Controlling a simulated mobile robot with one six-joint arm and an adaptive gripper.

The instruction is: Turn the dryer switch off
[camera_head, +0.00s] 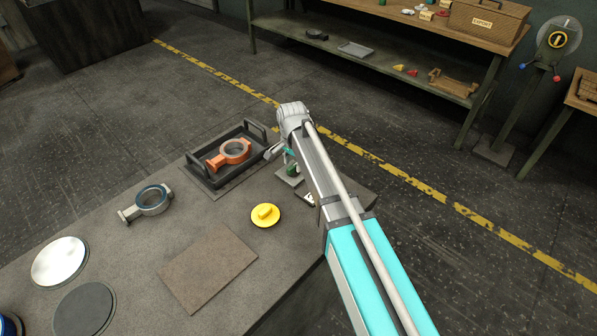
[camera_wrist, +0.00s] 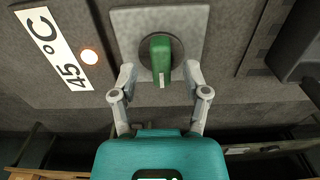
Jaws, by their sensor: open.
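The dryer switch is a green knob (camera_wrist: 160,56) with a white mark at its lower end in the wrist view. It sits on a dark round base on a light grey plate (camera_wrist: 188,22). In the head view the green knob (camera_head: 291,169) shows small beside my arm, partly hidden. My gripper (camera_wrist: 160,73) is open, its two fingers spread to either side of the knob's lower part, with gaps showing on both sides. I cannot tell how far the fingertips are above the plate. A lit, pale orange lamp (camera_wrist: 89,57) and a "45°C" label (camera_wrist: 53,48) lie left of the switch.
A black tray (camera_head: 198,179) holding an orange valve casting (camera_head: 231,154) is left of my gripper. A grey casting (camera_head: 151,200), a yellow knobbed disc (camera_head: 265,215) and a brown mat (camera_head: 208,268) lie on the bench. A loaded shelf bench (camera_head: 400,70) stands behind.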

